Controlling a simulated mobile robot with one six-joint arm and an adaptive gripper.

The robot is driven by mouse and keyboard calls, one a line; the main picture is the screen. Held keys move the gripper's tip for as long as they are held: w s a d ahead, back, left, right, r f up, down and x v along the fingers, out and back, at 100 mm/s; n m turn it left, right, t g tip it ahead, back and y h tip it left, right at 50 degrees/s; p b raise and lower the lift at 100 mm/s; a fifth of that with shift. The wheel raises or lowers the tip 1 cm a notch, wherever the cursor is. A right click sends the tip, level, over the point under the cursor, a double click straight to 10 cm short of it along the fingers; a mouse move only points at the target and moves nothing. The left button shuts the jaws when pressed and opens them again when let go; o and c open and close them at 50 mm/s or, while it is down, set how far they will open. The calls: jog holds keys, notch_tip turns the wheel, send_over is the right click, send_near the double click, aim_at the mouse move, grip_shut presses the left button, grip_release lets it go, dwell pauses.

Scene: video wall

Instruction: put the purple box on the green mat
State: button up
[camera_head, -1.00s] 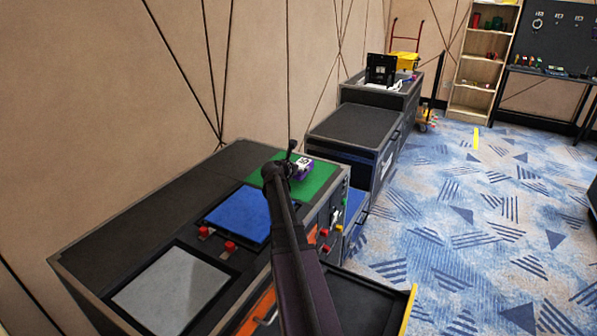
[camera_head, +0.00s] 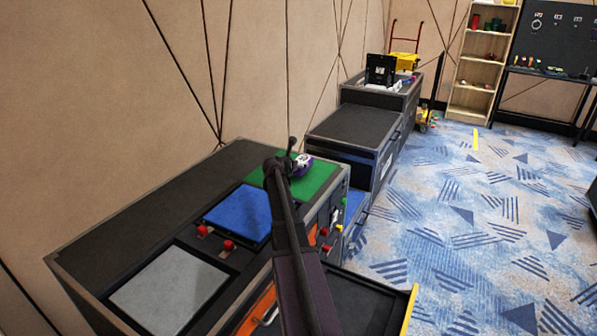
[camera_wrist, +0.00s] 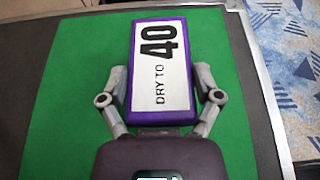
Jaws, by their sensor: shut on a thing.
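The purple box (camera_wrist: 161,68) has a white label reading "DRY TO 40". In the wrist view it sits between the two fingers of my gripper (camera_wrist: 161,88), which are shut on its sides. The green mat (camera_wrist: 65,75) fills most of the background behind the box. In the head view the purple box (camera_head: 302,165) shows over the green mat (camera_head: 318,182), partly hidden by my gripper (camera_head: 290,166). I cannot tell whether the box touches the mat or is held just above it.
On the same black-topped cabinet lie a blue mat (camera_head: 238,214) and a grey mat (camera_head: 170,292). Red knobs (camera_head: 228,245) stand between them. An open drawer (camera_head: 375,300) juts out at the front. A lower black-topped cabinet (camera_head: 355,128) stands beyond.

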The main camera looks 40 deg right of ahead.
jog(key=shift+f+b, duration=0.95)
jog(key=shift+f, duration=0.25)
jog(key=shift+f, duration=0.15)
jog(key=o, duration=1)
jog(key=shift+o, duration=0.2)
jog(key=shift+r, duration=0.2)
jog(key=shift+s+a+r, duration=0.1)
jog(key=shift+a+r, duration=0.05)
jog(key=shift+a, duration=0.15)
jog(key=p+v, duration=0.4)
jog(key=v, duration=0.5)
jog(key=shift+s+a+r, duration=0.15)
jog(key=shift+a+r, duration=0.05)
jog(key=shift+a, duration=0.1)
jog(key=shift+p+v, duration=0.35)
jog(key=shift+v, duration=0.5)
jog(key=shift+f, duration=0.15)
